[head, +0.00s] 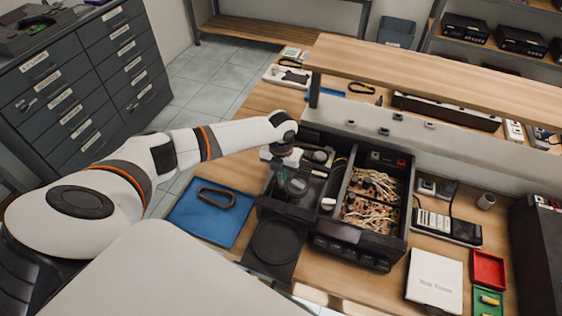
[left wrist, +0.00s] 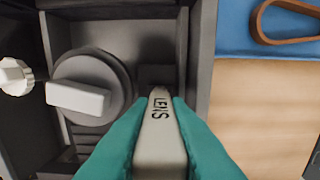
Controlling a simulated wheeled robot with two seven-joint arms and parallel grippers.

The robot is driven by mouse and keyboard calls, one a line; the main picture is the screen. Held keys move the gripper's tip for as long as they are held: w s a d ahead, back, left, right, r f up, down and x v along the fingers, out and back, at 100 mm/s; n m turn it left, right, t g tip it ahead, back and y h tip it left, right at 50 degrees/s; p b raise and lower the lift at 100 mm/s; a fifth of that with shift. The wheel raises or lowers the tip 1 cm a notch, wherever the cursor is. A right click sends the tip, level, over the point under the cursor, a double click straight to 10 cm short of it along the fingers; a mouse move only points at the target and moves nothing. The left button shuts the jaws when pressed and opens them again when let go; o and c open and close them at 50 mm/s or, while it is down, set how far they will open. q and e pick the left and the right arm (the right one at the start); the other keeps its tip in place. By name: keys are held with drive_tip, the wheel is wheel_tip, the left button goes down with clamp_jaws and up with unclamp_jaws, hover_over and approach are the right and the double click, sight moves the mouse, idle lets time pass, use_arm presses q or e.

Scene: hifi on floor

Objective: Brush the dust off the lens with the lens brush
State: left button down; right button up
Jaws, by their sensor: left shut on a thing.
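My left gripper (head: 283,152) is over the left bay of the open black hi-fi unit (head: 345,252). In the left wrist view its teal fingertips (left wrist: 160,140) are shut on the lens brush (left wrist: 160,125), a pale handle marked LENS. The brush's far end points down into the bay and its tip is hidden. A round dark grey part with a pale bar (left wrist: 90,88) is beside the brush, to its left; the head view shows a similar dark round part (head: 296,187). I cannot make out the lens or any dust. My right gripper is not in view.
A black tray with a round recess (head: 275,242) sticks out at the unit's front. A blue mat (head: 210,222) with a brown loop lies left. Circuit boards (head: 370,200) fill the right bay. A white box (head: 435,278) and red tray (head: 488,268) stand right. A raised shelf runs behind.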

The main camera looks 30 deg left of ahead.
use_arm(q)
drive_tip(key=shift+f, duration=0.25)
idle(0.5)
drive_tip(key=shift+w+a+b, duration=0.2)
drive_tip(key=shift+w+b, duration=0.7)
drive_tip(key=shift+r, duration=0.25)
idle(0.7)
wheel_tip(320, 180, up, 12)
drive_tip(key=p, duration=0.6)
idle(0.6)
drive_tip(key=shift+d, duration=0.1)
idle(0.4)
